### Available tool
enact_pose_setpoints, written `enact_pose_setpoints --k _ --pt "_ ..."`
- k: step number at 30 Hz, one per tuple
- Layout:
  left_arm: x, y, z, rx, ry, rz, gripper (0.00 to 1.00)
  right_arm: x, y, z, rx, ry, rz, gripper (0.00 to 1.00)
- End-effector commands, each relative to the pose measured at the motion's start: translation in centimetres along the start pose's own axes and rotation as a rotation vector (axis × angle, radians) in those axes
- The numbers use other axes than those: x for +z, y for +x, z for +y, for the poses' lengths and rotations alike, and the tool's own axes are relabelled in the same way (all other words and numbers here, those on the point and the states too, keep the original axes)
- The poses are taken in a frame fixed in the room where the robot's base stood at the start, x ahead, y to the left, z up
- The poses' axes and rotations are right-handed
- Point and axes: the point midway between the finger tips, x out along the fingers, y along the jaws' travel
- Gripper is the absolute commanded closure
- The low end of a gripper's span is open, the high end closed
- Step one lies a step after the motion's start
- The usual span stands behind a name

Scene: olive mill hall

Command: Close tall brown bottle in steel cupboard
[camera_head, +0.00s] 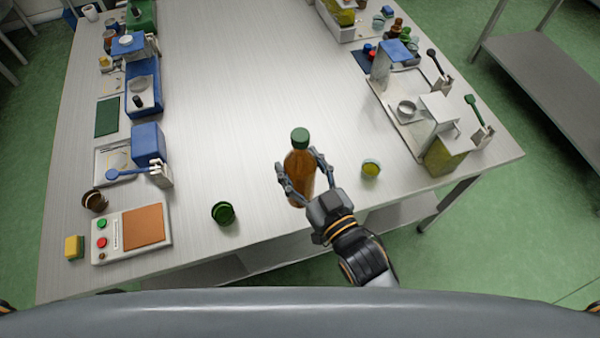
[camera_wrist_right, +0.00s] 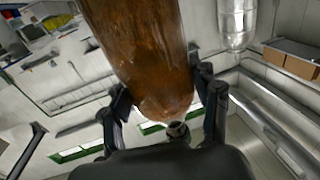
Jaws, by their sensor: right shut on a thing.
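A tall brown bottle (camera_head: 299,178) with a green cap (camera_head: 300,136) on its top is near the front middle of the steel table (camera_head: 240,120). My right gripper (camera_head: 305,172) is shut on the bottle's body, one finger on each side. In the right wrist view the bottle (camera_wrist_right: 145,50) fills the upper middle between the fingers of my right gripper (camera_wrist_right: 165,110). I cannot tell whether its base touches the table. No steel cupboard can be made out for sure. My left gripper is not in view.
A green cup-like thing (camera_head: 223,212) stands left of the bottle and a small yellow-filled glass (camera_head: 371,168) right of it. A button panel (camera_head: 132,233) is at front left, a white dispenser (camera_head: 440,135) at right. The table's middle is clear.

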Motion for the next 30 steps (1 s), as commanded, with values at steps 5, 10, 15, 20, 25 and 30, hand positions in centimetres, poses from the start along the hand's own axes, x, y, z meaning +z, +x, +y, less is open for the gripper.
enact_pose_setpoints --k 5,10,15,20,25,30 --pt "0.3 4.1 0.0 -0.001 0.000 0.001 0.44 3.2 2.5 1.4 -0.001 -0.002 0.009 1.00" --pt "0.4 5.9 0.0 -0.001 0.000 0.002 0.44 4.8 3.8 2.1 -0.001 -0.002 0.009 1.00" --pt "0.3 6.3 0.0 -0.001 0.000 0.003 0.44 5.1 4.3 2.4 -0.001 -0.001 0.009 1.00" --pt "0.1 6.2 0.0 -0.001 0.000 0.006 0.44 5.0 4.3 2.4 -0.001 0.000 0.008 1.00" --pt "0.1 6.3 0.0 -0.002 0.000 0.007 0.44 5.1 4.4 2.4 -0.001 -0.001 0.008 1.00" --pt "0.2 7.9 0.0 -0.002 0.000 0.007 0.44 6.5 5.0 2.8 -0.001 -0.002 0.008 1.00"
